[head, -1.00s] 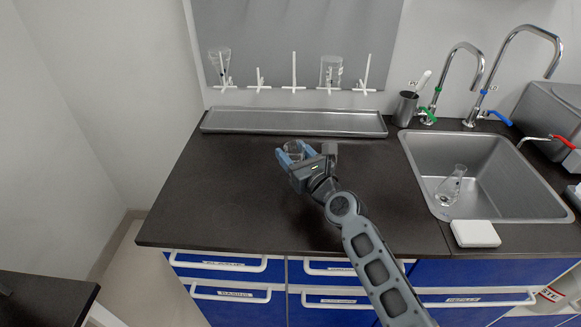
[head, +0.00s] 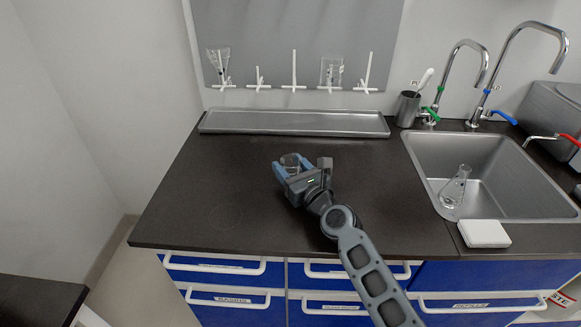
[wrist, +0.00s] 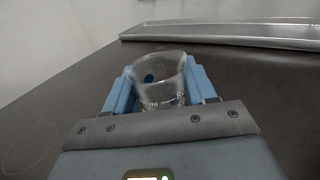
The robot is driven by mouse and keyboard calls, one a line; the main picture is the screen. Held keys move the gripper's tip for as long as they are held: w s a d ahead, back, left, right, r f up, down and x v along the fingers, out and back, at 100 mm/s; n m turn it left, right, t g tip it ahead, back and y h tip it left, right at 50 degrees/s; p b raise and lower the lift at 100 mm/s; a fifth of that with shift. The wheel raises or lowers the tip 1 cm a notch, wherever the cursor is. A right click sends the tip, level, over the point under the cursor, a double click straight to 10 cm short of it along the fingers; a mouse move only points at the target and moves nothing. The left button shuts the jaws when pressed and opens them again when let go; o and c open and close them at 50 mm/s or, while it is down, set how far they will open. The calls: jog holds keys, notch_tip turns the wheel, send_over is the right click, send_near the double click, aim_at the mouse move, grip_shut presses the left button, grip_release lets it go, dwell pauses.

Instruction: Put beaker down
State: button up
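A small clear glass beaker (head: 291,162) is between the blue fingers of my gripper (head: 287,168), over the dark countertop (head: 225,190). In the wrist view the beaker (wrist: 158,80) stands upright, with a blue finger on each side of it. The fingers of my gripper (wrist: 157,90) appear closed against its walls. The beaker's base is hidden by the gripper, so I cannot tell whether it touches the counter.
A grey metal tray (head: 290,123) lies along the back of the counter. A drying rack (head: 293,85) with glassware hangs above it. A sink (head: 500,190) with a flask (head: 453,190) is at the right, with a white box (head: 484,233) at its front. The counter left of my gripper is clear.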

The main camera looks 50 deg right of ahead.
jog(key=o, duration=0.4)
jog(key=shift+r, duration=0.1)
jog(key=shift+r+p, duration=0.25)
jog(key=shift+p, duration=0.05)
jog(key=b+v, duration=0.2)
jog(key=v, duration=0.9)
jog(key=shift+s+f, duration=0.15)
jog(key=shift+f, duration=0.05)
jog(key=shift+s+a+r, duration=0.1)
jog(key=shift+s+a, duration=0.05)
jog(key=shift+s, duration=0.25)
